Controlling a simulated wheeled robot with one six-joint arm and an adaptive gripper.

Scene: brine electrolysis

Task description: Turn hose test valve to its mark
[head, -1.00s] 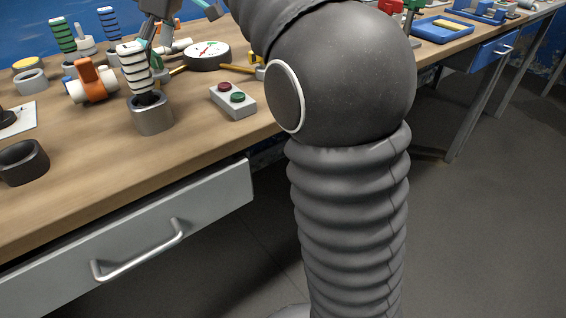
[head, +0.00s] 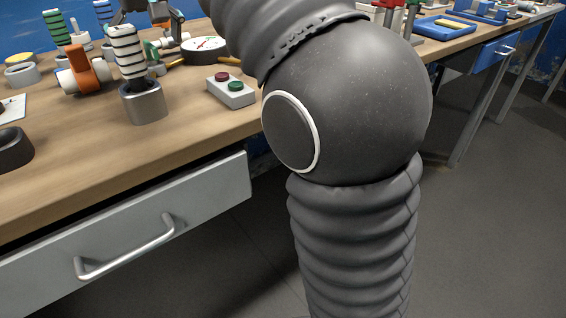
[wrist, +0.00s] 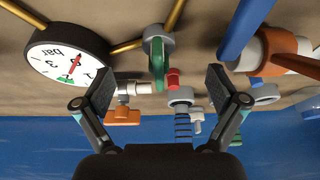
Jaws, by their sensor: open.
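In the wrist view, which appears upside down, a valve with a green handle (wrist: 157,66) and a grey round hub sits on a brass pipe beside a pressure gauge (wrist: 68,62). Another valve, with an orange handle (wrist: 290,62), stands at the right by a blue pipe. I cannot tell from any label which is the hose test valve, and I see no clear mark. My gripper (wrist: 162,89) is open, its fingers apart with the green handle in the gap between them in the picture; no contact shows. In the head view my arm hides part of the bench.
In the head view, a striped grip stands in a grey metal cup (head: 145,103) near the bench front. A button box (head: 231,91) with red and green buttons lies to its right. An orange-handled valve (head: 85,68) and a dark ring (head: 13,150) are at left.

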